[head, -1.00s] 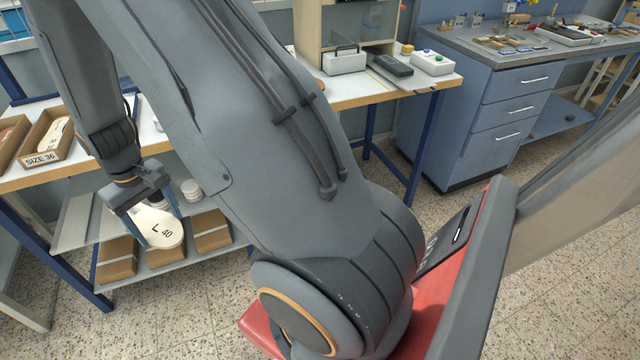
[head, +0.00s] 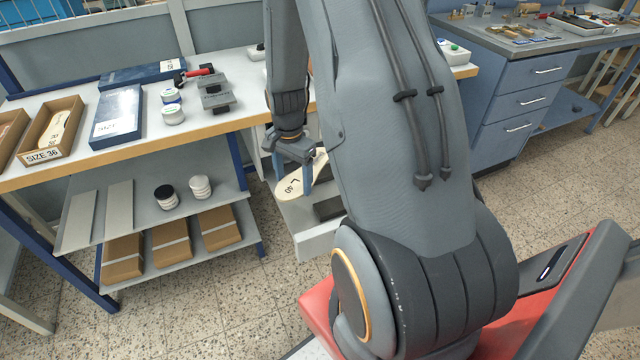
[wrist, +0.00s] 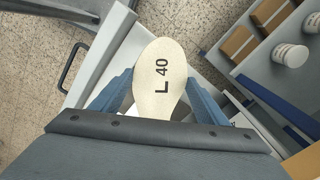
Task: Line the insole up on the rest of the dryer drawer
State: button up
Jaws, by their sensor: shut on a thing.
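The pale grey dryer drawer (head: 318,243) stands pulled out below the insole in the head view. Its front panel (wrist: 107,42) and dark handle show at the left of the wrist view. The insole appears above the drawer; I see no clear contact. The rest is not clearly visible, and my arm hides much of the dryer.
The workbench (head: 190,130) carries a SIZE 36 box (head: 48,135), blue boxes and jars. A lower shelf with two jars (head: 200,187) and brown cartons (head: 170,240) stands left of the drawer. A blue drawer cabinet (head: 500,120) is at right.

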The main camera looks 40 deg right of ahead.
jog(key=s+d+f+m, duration=0.3)
jog(key=d+m, duration=0.4)
jog(key=b, duration=0.6)
send_over(319, 209)
jog(key=shift+m, duration=0.3)
jog(key=shift+s+f, duration=0.1)
jog(key=shift+f, duration=3.75)
jog(key=shift+a+f, duration=0.1)
jog(key=shift+f, duration=0.05)
jog(key=shift+f, duration=0.55)
jog(key=o, duration=1.1)
jog(key=shift+o, duration=0.2)
notch_tip(319, 209, up, 8)
jog(key=shift+f, duration=0.1)
